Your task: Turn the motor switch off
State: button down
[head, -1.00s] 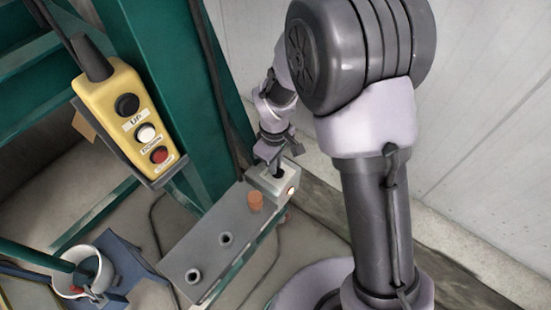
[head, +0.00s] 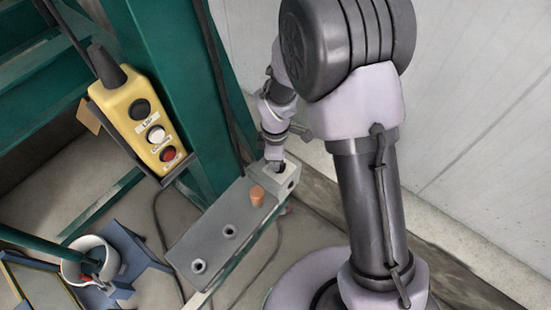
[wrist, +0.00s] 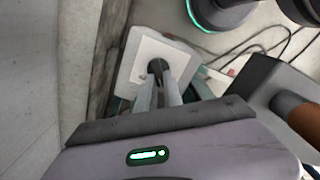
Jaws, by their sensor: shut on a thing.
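The motor switch box (head: 287,180) is a small pale box at the upper right end of a grey shelf. Its side facing the head camera has a small round spot that looks dark. In the wrist view the box's pale top plate (wrist: 139,62) carries a dark round switch knob (wrist: 155,65). My gripper (head: 278,168) points down onto the box top. In the wrist view its fingers (wrist: 164,78) are shut on the knob. The fingers partly hide the knob, so its exact angle cannot be told.
The grey shelf (head: 205,239) holds an orange cylinder (head: 257,195) beside the box and two round sockets. A yellow control pendant (head: 138,118) with black, white and red buttons hangs at left. A white bucket (head: 75,270) stands lower left. A pale wall (head: 480,120) is at right.

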dwell(0.4)
jog(key=c, duration=1.5)
grip_release()
notch_tip(320, 180, up, 17)
jog(key=p, duration=0.5)
jog(key=shift+r, duration=0.2)
